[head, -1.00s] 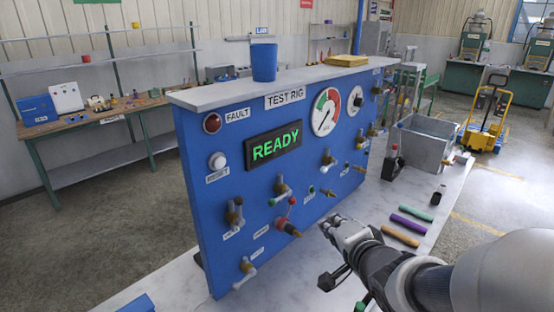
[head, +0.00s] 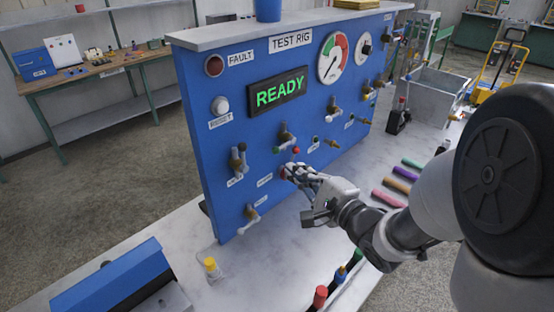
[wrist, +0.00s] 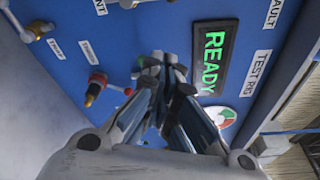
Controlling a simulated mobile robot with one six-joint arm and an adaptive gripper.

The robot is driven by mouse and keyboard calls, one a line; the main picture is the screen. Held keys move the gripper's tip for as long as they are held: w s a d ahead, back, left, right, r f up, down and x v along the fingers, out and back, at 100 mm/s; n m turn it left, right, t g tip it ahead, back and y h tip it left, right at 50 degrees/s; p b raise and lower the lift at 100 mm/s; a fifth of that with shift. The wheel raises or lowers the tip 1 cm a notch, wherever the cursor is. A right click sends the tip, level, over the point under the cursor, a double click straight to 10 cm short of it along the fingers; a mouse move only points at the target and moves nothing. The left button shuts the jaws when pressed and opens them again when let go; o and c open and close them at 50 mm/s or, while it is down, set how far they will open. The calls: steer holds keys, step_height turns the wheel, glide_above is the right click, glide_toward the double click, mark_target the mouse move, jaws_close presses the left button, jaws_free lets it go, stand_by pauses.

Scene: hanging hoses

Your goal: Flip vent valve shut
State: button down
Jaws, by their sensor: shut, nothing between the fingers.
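The blue TEST RIG panel (head: 215,135) carries several small valves with brass and grey parts. Their labels are too small to read surely, so I cannot tell which one is the vent valve. A red-handled valve with a brass end (wrist: 95,88) shows left of my gripper (wrist: 164,66) in the wrist view. In the head view, my gripper (head: 291,173) is close to the panel's lower middle and largely hides that valve. My gripper is shut and empty; contact with the panel is unclear. A grey-levered valve (head: 239,160) is at the panel's left, with another (head: 253,215) below it.
Coloured rods (head: 397,185) lie at right. A blue cup (head: 267,10) stands on the panel's top ledge.

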mark_target(243, 157)
steer(key=w+a+b, duration=0.3)
steer(key=w+a, duration=0.3)
steer(key=a, duration=0.3)
steer(key=shift+w+r, duration=0.2)
steer(key=shift+w, duration=0.05)
